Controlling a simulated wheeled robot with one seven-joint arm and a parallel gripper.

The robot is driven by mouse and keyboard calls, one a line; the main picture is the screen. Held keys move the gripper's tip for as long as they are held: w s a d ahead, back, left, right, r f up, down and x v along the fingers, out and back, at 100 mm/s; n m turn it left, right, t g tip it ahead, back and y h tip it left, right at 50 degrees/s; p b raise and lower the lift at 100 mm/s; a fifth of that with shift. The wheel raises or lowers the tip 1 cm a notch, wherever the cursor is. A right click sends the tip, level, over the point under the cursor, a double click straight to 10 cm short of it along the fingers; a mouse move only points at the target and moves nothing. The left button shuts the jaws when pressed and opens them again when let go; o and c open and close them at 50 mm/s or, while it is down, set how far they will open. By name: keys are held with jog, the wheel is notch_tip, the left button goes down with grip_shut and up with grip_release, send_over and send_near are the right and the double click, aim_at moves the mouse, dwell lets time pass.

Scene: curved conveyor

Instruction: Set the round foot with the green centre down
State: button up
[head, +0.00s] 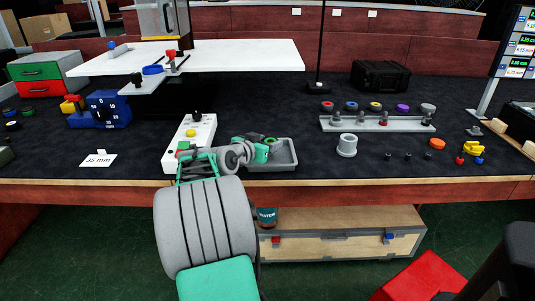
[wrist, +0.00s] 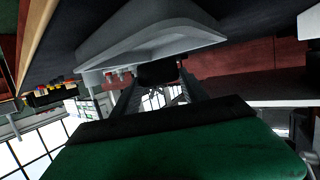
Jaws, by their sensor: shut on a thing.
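The round foot (head: 271,140) is dark with a green centre and sits at the end of my gripper (head: 265,151) in the head view. In the wrist view my two fingers are closed on a dark piece (wrist: 158,72), seen from its side. Its green centre does not show there. The gripper is over the left part of a shallow grey tray (head: 287,160). The tray also shows in the wrist view (wrist: 145,38), close beyond the foot. I cannot tell whether the foot touches the tray floor.
A white box with buttons (head: 203,135) stands just left of my gripper. A grey cylinder (head: 347,145) and a grey rack (head: 334,124) of small parts stand to the right. A "35 mm" card (head: 98,160) lies at left. Dark bench surface is clear between the tray and cylinder.

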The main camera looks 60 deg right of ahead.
jog(key=shift+f+b, duration=0.35)
jog(key=shift+f, duration=1.2)
jog(key=shift+f, duration=0.1)
jog(key=shift+f, duration=0.15)
jog(key=o, duration=1.4)
